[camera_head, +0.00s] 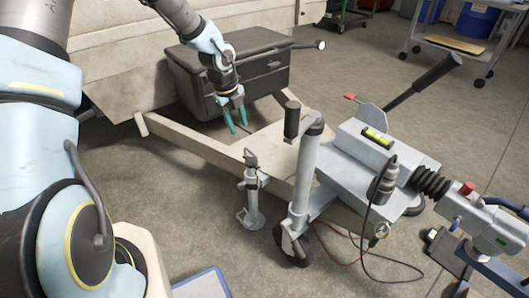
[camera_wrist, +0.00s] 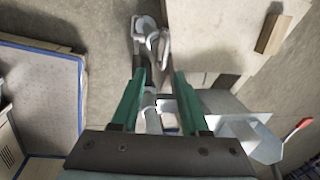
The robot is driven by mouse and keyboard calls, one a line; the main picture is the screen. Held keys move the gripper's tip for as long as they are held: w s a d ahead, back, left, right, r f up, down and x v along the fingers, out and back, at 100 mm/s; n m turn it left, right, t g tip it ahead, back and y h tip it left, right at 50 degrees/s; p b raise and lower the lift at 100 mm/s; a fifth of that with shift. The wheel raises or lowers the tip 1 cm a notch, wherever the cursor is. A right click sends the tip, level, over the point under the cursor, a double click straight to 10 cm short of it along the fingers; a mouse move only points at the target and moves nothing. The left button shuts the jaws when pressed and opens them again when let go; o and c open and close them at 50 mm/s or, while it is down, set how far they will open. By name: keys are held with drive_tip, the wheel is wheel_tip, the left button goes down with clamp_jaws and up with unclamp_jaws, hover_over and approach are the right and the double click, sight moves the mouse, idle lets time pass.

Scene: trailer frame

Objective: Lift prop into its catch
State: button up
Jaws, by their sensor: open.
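The prop (camera_head: 252,207) is a light grey metal leg with a flat foot. It stands upright on the floor beside the beige trailer frame (camera_head: 195,143), with a small clamp-like fitting at its top. My gripper (camera_head: 238,128) is open and empty, pointing down above and behind the prop's top, apart from it. In the wrist view, a grey metal fitting that looks like the prop (camera_wrist: 152,38) lies beyond the green fingertips (camera_wrist: 160,72). I cannot make out the catch for certain.
A jockey wheel post (camera_head: 303,180) stands right of the prop. A black box (camera_head: 265,70) sits on the frame. The coupling (camera_head: 375,150), a long lever (camera_head: 425,80) and hanging cables are to the right. A blue-edged mat (camera_head: 205,285) lies in front.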

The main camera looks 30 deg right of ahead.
sight(249, 150)
drive_tip(key=shift+m, duration=0.4)
drive_tip(key=d+f, duration=0.1)
drive_tip(key=f, duration=0.2)
drive_tip(key=d+f+b, duration=0.1)
drive_tip(key=f, duration=0.3)
drive_tip(key=d+f+b, duration=0.1)
drive_tip(key=f, duration=0.3)
drive_tip(key=shift+w+d+f, duration=0.1)
drive_tip(key=shift+w+d, duration=0.05)
drive_tip(key=shift+d, duration=0.1)
clamp_jaws()
drive_tip(key=shift+a, duration=0.1)
idle(0.6)
